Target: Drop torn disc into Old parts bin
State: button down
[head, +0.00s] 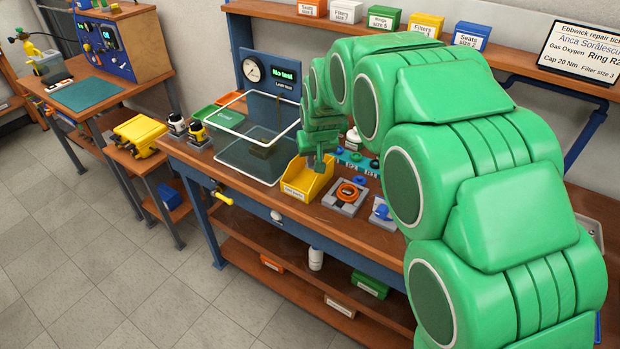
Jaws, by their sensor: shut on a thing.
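The yellow open-topped bin (304,184) with a white label on its front stands on the workbench; its label is too small to read for certain, but it fits the Old parts bin. My gripper (319,158) points down just above this bin, over its back right part. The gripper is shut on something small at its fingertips. I cannot make out the torn disc itself, as it is too small or hidden by the fingers. My green arm reaches in from the right and covers part of the bench behind it.
A clear open-framed tank (250,156) stands left of the bin, with a gauge panel (270,75) behind. Right of the bin are a grey fixture with an orange ring (347,192) and a blue part on a block (382,212).

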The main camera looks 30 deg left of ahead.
jog(key=c, duration=1)
grip_release()
jog(key=shift+c, duration=0.2)
jog(key=shift+r, duration=0.1)
jog(key=v, duration=0.7)
jog(key=shift+r, duration=0.2)
jog(key=shift+s+d, duration=0.1)
